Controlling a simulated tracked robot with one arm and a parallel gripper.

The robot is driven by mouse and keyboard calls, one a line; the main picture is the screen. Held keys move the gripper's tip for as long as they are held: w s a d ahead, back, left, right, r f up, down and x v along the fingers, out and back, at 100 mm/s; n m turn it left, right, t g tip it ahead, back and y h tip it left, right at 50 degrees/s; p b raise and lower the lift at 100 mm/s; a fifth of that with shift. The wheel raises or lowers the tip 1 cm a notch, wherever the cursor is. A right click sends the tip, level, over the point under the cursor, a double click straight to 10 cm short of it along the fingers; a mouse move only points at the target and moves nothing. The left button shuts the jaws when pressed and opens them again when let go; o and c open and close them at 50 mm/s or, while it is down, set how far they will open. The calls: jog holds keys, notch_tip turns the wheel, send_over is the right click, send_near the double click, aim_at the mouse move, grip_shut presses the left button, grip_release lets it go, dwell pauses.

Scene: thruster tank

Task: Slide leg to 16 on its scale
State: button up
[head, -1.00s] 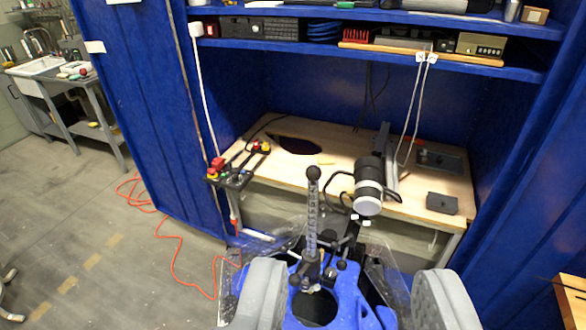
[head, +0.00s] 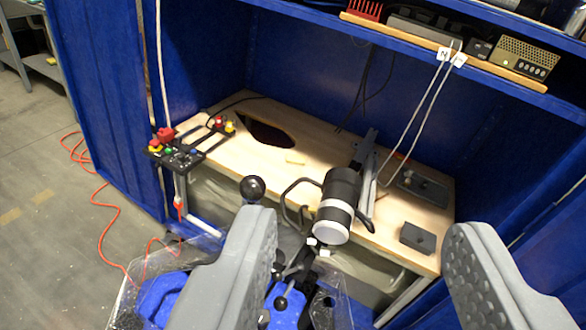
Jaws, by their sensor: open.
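The leg, seen as an upright post topped by a black ball knob (head: 252,189), stands in front of the workbench, left of centre. My left finger hides most of the post below the knob, so its scale and reading cannot be seen. My gripper (head: 362,225) is open and empty, with its two grey padded fingers wide apart. The left finger's tip is just below the knob in the picture; whether it touches the post I cannot tell. The blue base (head: 284,308) of the thruster rig shows low between the fingers, with small black knobs on it.
A black and white cylinder (head: 339,205) stands between the fingers in the picture, close to the leg. Behind it is a wooden bench (head: 230,160) with a control panel (head: 177,152) at left and a dark box (head: 418,238) at right. Blue walls enclose the bench.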

jog(key=w+f+n+y+p, duration=0.2)
jog(key=w+f+p, duration=0.2)
jog(key=w+f, duration=0.3)
jog(key=n+t+y+p, duration=0.1)
jog(key=y+p, duration=0.2)
jog(key=p, duration=0.3)
send_near(253, 189)
jog(key=p+x, duration=0.1)
jog(key=x, duration=0.2)
jog(key=f+p+x, duration=0.1)
jog(key=x, duration=0.7)
jog(key=shift+w+f+p, duration=0.15)
jog(key=shift+p, duration=0.25)
